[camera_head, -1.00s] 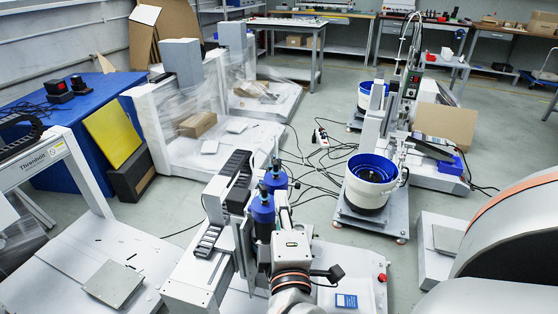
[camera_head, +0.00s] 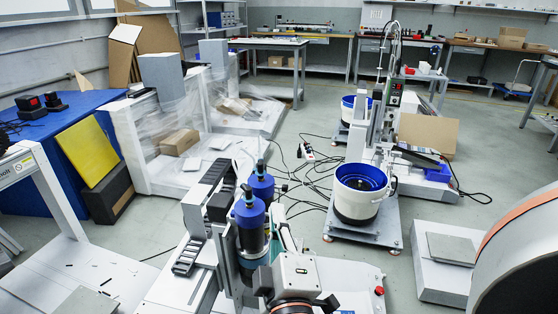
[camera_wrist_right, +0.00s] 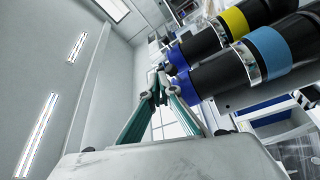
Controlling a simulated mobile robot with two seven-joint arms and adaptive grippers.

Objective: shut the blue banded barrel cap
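The blue banded barrel (camera_wrist_right: 262,55) is a dark cylinder with a light blue band in the right wrist view. A yellow banded barrel (camera_wrist_right: 215,35) lies beside it in that picture. Both have blue ends towards the picture's middle; I cannot tell which part is the cap or its state. In the head view two blue cylinders (camera_head: 249,222) (camera_head: 261,186) stand upright on the gantry. My right gripper (camera_wrist_right: 158,76) has its teal fingers converged, tips close together, near the barrels' blue ends, with nothing visible between them. It partly shows in the head view (camera_head: 283,236). My left gripper is not in view.
The gantry (camera_head: 212,225) with a black cable chain stands beside my right wrist. A white bucket feeder (camera_head: 358,203) stands right of it, and a grey plate on a white base (camera_head: 446,272) further right. Cables lie across the floor between the machines.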

